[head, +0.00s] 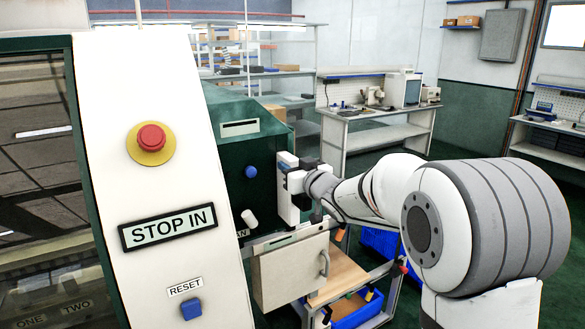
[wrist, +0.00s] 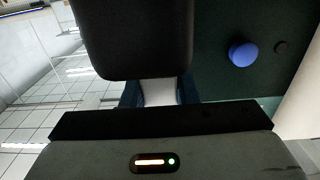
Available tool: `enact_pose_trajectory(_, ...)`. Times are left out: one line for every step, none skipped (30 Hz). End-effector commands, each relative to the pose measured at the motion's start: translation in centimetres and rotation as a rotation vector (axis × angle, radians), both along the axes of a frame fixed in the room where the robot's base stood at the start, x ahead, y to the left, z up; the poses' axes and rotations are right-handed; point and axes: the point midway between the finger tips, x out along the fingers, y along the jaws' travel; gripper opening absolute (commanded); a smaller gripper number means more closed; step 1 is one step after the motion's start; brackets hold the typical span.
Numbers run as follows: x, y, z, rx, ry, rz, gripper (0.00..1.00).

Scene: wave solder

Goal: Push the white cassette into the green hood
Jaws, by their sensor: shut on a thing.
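The dark green hood (head: 228,150) stands behind the white front panel in the head view, and its side also fills the upper right of the wrist view (wrist: 225,85). The white cassette (head: 288,208) is upright at the hood's right edge. My gripper (head: 291,176) is shut on it from the right. In the wrist view a small white part of the cassette (wrist: 158,92) shows between the fingers; the rest is hidden by dark parts of my gripper. Whether the cassette is inside the hood or only against it, I cannot tell.
A blue knob (head: 251,172) and a white knob (head: 249,218) stick out of the hood's face. Below is a light box with a handle (head: 290,272). A red stop button (head: 151,139) is on the front panel.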

Motion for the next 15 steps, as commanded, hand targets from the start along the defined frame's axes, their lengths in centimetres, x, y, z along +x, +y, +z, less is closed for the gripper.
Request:
enact_pose_trajectory(0.13, 0.09, 0.04, 0.0, 0.0, 0.0, 0.0)
enact_pose_trajectory(0.2, 0.13, 0.04, 0.0, 0.0, 0.0, 0.0)
enact_pose_trajectory(0.29, 0.18, 0.03, 0.0, 0.0, 0.0, 0.0)
enact_pose_trajectory(0.35, 0.23, 0.03, 0.0, 0.0, 0.0, 0.0)
enact_pose_trajectory(0.41, 0.26, 0.02, 0.0, 0.0, 0.0, 0.0)
enact_pose_trajectory(0.5, 0.31, 0.01, 0.0, 0.0, 0.0, 0.0)
enact_pose_trajectory(0.56, 0.35, 0.01, 0.0, 0.0, 0.0, 0.0)
enact_pose_trajectory(0.63, 0.39, 0.01, 0.0, 0.0, 0.0, 0.0)
enact_pose_trajectory(0.7, 0.45, 0.01, 0.0, 0.0, 0.0, 0.0)
enact_pose_trajectory(0.75, 0.49, 0.01, 0.0, 0.0, 0.0, 0.0)
enact_pose_trajectory(0.82, 0.54, 0.02, 0.0, 0.0, 0.0, 0.0)
enact_pose_trajectory(0.9, 0.59, 0.04, 0.0, 0.0, 0.0, 0.0)
enact_pose_trajectory(0.96, 0.63, 0.05, 0.001, -0.001, 0.0, 0.0)
enact_pose_trajectory(1.03, 0.68, 0.06, 0.001, -0.001, 0.0, 0.0)
enact_pose_trajectory(1.11, 0.73, 0.07, 0.001, -0.001, 0.0, 0.0)
